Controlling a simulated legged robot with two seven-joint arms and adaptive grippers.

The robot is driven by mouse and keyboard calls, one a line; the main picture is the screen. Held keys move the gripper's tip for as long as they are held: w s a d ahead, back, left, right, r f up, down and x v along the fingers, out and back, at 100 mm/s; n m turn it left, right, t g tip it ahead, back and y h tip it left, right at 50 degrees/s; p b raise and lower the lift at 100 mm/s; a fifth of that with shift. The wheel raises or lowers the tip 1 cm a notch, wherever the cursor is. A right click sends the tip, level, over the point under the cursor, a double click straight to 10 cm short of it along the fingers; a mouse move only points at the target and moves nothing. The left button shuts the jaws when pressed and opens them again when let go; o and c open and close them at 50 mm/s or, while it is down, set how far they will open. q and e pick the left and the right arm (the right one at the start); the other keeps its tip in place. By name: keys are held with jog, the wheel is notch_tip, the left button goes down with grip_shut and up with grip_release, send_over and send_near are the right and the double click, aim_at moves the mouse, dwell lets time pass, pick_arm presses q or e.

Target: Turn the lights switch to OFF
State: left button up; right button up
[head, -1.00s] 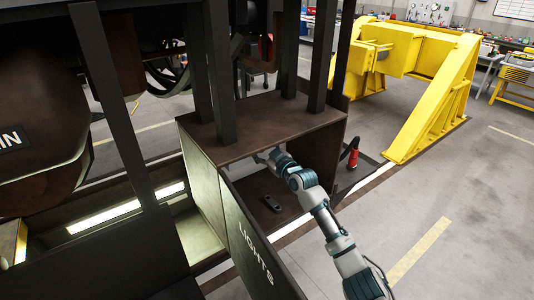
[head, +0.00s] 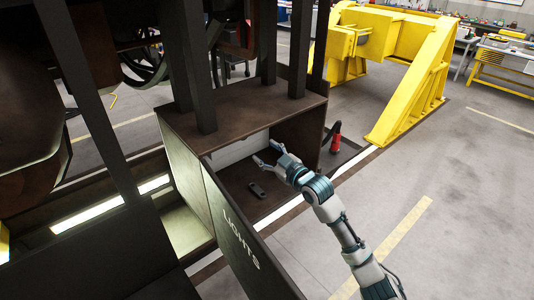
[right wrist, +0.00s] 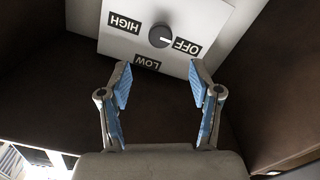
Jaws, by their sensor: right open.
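The lights switch is a round dark knob (right wrist: 159,35) on a white panel (right wrist: 170,14) labelled HIGH, LOW and OFF. The white mark on the knob points toward the OFF label (right wrist: 187,46). My right gripper (right wrist: 159,82) is open and empty, its two blue-padded fingers apart, with the knob ahead of it and not touched. In the head view the right gripper (head: 266,154) is at the mouth of the dark box, and the knob cannot be made out there. My left gripper is not in view.
The brown box (head: 235,112) has an open door (head: 228,225) marked LIGHTS on its left side. A red extinguisher-like object (head: 335,138) and a yellow frame (head: 412,90) stand to the right. Open floor lies right of my arm.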

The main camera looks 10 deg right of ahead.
jog(key=shift+a+f, duration=0.1)
jog(key=s+d+f+m+g+h, duration=0.1)
jog(key=s+f, duration=0.4)
jog(key=f, duration=0.4)
jog(key=s+f+m+g+h, duration=0.15)
jog(key=s+f, duration=0.25)
jog(key=f, duration=0.5)
jog(key=s+d+f+m+g+h, duration=0.15)
jog(key=s+f, duration=0.35)
jog(key=f, duration=0.5)
jog(key=s+d+f+m+g+h, duration=0.2)
jog(key=s+d+f, duration=0.25)
jog(key=s, duration=0.65)
jog(key=s+d+f+m+g+h, duration=0.25)
jog(key=s+f, duration=0.35)
jog(key=s, duration=0.5)
jog(key=s+d+f+m+g+h, duration=0.1)
jog(key=s+d+f+g, duration=0.3)
jog(key=s, duration=0.6)
jog(key=s+f, duration=0.2)
jog(key=f, duration=1.3)
jog(key=s+f, duration=0.3)
jog(key=f, duration=1.2)
jog(key=s+d+f+g, duration=0.1)
jog(key=s+d+f, duration=0.2)
jog(key=s+f, duration=1)
jog(key=s, duration=0.3)
jog(key=shift+d+f, duration=0.2)
jog(key=shift+d, duration=0.2)
